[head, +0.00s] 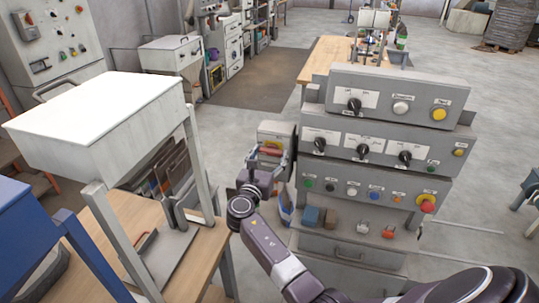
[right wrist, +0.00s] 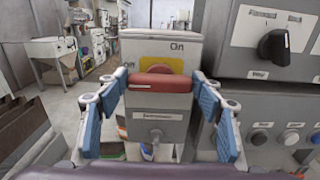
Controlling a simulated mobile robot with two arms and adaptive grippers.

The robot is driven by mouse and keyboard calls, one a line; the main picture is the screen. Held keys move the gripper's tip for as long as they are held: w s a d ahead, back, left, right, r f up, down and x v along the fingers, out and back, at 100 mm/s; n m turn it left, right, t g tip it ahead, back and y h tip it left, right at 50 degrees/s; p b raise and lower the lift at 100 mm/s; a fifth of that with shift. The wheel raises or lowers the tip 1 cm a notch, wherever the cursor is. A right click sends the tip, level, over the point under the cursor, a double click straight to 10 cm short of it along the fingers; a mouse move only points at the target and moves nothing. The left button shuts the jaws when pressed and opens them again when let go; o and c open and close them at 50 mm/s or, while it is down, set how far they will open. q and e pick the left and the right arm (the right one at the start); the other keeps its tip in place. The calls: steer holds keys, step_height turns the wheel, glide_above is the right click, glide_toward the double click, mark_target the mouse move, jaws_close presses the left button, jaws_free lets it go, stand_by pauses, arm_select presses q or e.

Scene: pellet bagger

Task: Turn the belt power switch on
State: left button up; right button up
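The belt power switch is a grey box (right wrist: 156,115) with a red handle (right wrist: 159,83) lying horizontally over a yellow plate (right wrist: 163,63). "On" is printed above the handle; the label below it is too small to read. In the head view the switch box (head: 276,131) stands at the left side of the grey control panel. My right gripper (head: 268,166) is in front of it. In the right wrist view its blue-padded fingers (right wrist: 159,90) are spread, one at each end of the handle. I cannot tell whether they touch it. My left gripper is out of view.
The stepped control panel (head: 387,122) right of the switch carries black knobs, coloured buttons and a red emergency button (head: 427,203). A white hopper (head: 100,120) on a wooden table stands at left. Small blocks lie on the ledge below the panel. Open floor lies behind.

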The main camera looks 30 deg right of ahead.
steer(key=c, duration=0.5)
steer(key=shift+f, duration=0.1)
steer(key=shift+c, duration=0.2)
steer(key=m+b, duration=0.2)
steer(key=m, duration=0.1)
steer(key=shift+f+b, duration=0.15)
steer(key=shift+b, duration=0.25)
steer(key=m+b, duration=0.4)
steer(key=shift+s+d+f+m, duration=0.1)
steer(key=shift+m, duration=0.2)
steer(key=m+b, duration=0.5)
steer(key=m, duration=0.1)
steer(key=shift+f+b, duration=0.15)
steer(key=shift+b, duration=0.25)
steer(key=shift+s+m+b, duration=0.1)
steer(key=shift+m+b, duration=1.65)
steer(key=shift+m, duration=0.35)
steer(key=o, duration=1.2)
steer(key=shift+r, duration=0.2)
steer(key=shift+c, duration=0.2)
